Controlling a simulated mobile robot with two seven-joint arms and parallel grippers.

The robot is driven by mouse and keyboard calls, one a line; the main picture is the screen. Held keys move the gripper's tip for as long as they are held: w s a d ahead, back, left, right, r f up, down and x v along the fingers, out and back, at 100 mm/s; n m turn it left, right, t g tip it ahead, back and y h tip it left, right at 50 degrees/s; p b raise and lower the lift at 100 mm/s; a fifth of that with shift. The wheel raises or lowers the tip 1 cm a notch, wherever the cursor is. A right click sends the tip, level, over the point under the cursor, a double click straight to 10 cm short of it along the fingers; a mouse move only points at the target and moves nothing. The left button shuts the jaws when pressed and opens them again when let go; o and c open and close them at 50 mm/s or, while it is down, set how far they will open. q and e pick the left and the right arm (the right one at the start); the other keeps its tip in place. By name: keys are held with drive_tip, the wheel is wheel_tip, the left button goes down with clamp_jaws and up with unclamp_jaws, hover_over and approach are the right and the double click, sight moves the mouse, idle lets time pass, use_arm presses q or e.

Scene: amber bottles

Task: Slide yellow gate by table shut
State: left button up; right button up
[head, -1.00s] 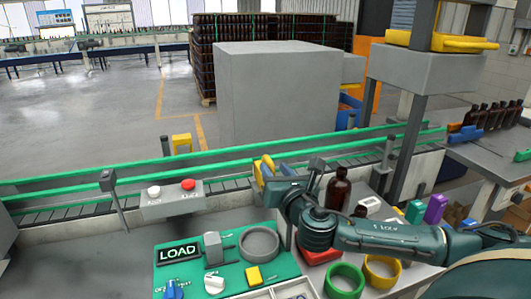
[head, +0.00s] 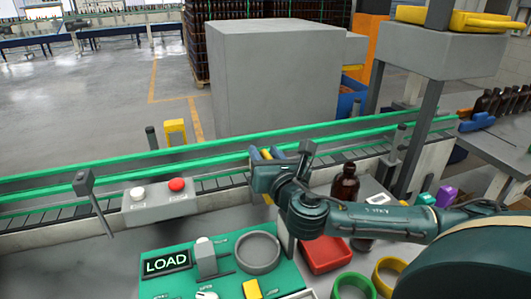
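A small yellow piece (head: 266,154), which looks like the yellow gate, shows at the green-railed conveyor in the middle of the head view. More yellow shows low beside the gripper; most of the piece is hidden. My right gripper (head: 266,159) is at this piece, reaching over the conveyor from the right, with its blue-grey fingers on either side of the visible yellow. I cannot tell whether they are closed on it or how far the gate stands open. My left gripper is not in view.
A button box with a red button (head: 177,185) stands left of my gripper. A brown bottle (head: 345,184) stands right of it, close to my forearm. A green LOAD panel (head: 215,262), red tray (head: 325,255) and rings lie in front. A grey block (head: 265,80) stands behind the conveyor.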

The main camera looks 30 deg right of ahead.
drive_tip(key=shift+c, duration=0.9)
drive_tip(key=c, duration=0.5)
clamp_jaws()
